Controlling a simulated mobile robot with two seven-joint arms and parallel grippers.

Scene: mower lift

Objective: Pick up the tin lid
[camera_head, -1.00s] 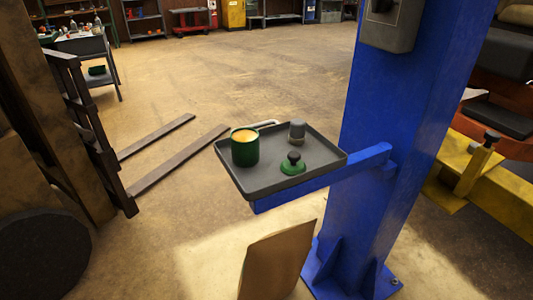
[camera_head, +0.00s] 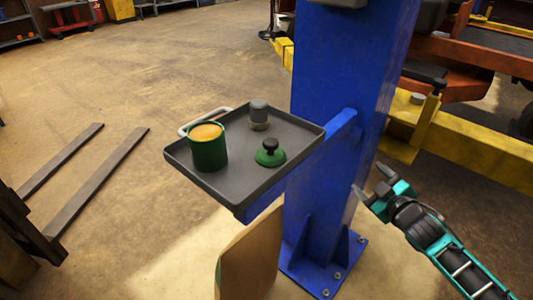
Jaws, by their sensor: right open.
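The tin lid (camera_head: 270,157) is a small green disc with a dark knob. It lies on the right part of a dark grey tray (camera_head: 228,187). A green tin (camera_head: 208,150), open with yellowish contents, stands on the tray to the left of the lid. My right gripper (camera_head: 372,182) is open and empty. It is to the right of the blue post, well apart from the tray and the lid. My left gripper is not in view.
A grey cylinder (camera_head: 259,114) stands at the tray's back. A brown panel (camera_head: 250,255) stands below. A yellow beam (camera_head: 480,150) is at right.

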